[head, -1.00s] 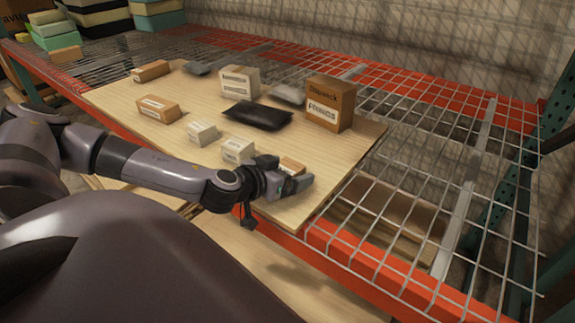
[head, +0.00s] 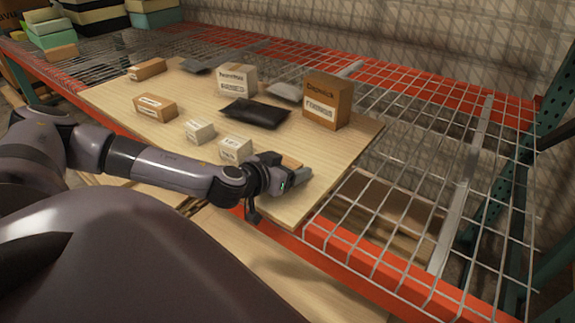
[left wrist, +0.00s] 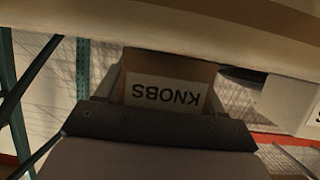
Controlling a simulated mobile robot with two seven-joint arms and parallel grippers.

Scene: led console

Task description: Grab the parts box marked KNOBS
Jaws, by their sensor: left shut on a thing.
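The small brown box with a white label reading KNOBS (left wrist: 166,92) shows upside down in the left wrist view, between the two fingers of my left gripper (left wrist: 163,98). The fingers are shut on its sides. In the head view my left gripper (head: 294,182) is at the near right part of the wooden board, and only a brown strip of the box (head: 291,162) shows behind it. I cannot tell whether the box still touches the board. My right gripper is in neither view.
The wooden board (head: 330,165) lies on a wire rack with red beams. Small white boxes (head: 235,148) stand close to my left gripper. A black pouch (head: 255,113), a tall brown box (head: 327,100) and a white box (head: 237,79) stand farther back. Wire mesh at right is empty.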

